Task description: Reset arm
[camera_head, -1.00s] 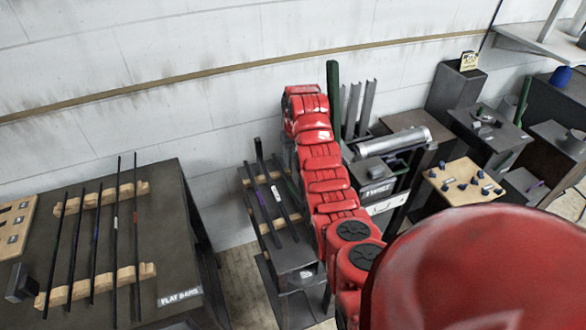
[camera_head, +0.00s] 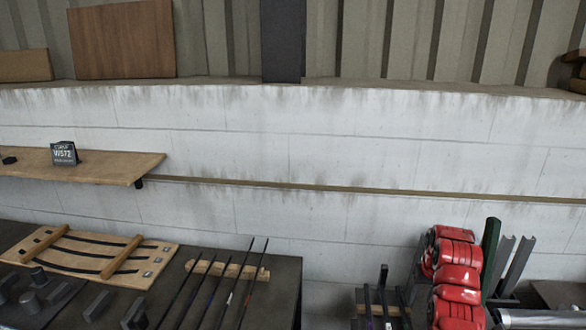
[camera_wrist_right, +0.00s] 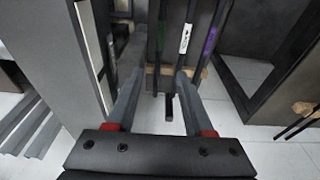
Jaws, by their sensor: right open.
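My right arm (camera_head: 456,275), red and jointed, rises at the lower right of the head view. Its gripper is mostly hidden there behind the arm. In the right wrist view my right gripper (camera_wrist_right: 159,78) is open, its two grey fingers apart with nothing clamped between them. Dark bars (camera_wrist_right: 190,32) with a white label and a purple mark lie beyond the fingertips, across a wooden support (camera_wrist_right: 152,82). My left gripper is not in view.
A dark table (camera_head: 281,281) holds thin rods (camera_head: 233,290) and a wooden board with curved strips (camera_head: 84,255). A shelf (camera_head: 100,164) with a WS72 sign (camera_head: 64,154) juts from the white wall (camera_head: 330,150). Upright grey channels (camera_head: 517,264) and a green post (camera_head: 490,245) stand beside my arm.

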